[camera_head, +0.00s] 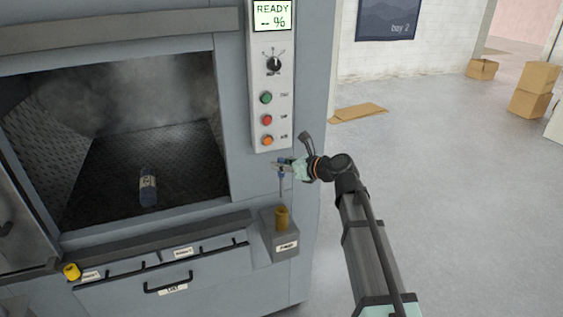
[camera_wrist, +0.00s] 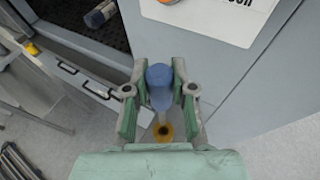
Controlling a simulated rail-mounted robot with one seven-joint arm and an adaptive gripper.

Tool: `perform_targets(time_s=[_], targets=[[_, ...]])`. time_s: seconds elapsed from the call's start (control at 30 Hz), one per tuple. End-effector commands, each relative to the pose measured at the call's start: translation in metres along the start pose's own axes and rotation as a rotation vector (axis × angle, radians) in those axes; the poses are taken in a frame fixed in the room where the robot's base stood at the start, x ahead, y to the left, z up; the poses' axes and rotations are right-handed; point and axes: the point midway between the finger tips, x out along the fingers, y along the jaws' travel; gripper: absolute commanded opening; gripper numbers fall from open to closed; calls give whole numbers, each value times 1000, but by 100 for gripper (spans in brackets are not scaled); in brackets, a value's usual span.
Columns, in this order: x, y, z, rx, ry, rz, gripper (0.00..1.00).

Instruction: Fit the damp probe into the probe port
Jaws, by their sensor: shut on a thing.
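My gripper (camera_head: 285,166) is shut on the probe, whose blue handle (camera_wrist: 160,88) shows between the fingers in the wrist view. In the head view the probe's thin grey shaft (camera_head: 281,187) points down. The probe port (camera_head: 281,217) is a brass-yellow collar on a grey box on the washer's front. The shaft's lower end is just above the collar or at its mouth; I cannot tell which. In the wrist view the collar (camera_wrist: 163,131) shows beyond the handle, and the shaft is mostly hidden.
The washer chamber (camera_head: 85,190) is open, with a blue bottle (camera_head: 148,186) on its floor. A control panel (camera_head: 271,80) reads READY above my gripper. A yellow cap (camera_head: 71,271) sits at lower left. Drawer handles (camera_head: 180,279) stick out.

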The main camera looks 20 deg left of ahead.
Motion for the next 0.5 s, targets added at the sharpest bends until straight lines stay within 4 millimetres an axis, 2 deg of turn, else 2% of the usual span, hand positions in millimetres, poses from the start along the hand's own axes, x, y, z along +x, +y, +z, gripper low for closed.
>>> perform_targets(time_s=[0.3, 0.5], targets=[[9, 0, -29, 1, 0, 1, 0], [13, 0, -41, 0, -1, 0, 0]])
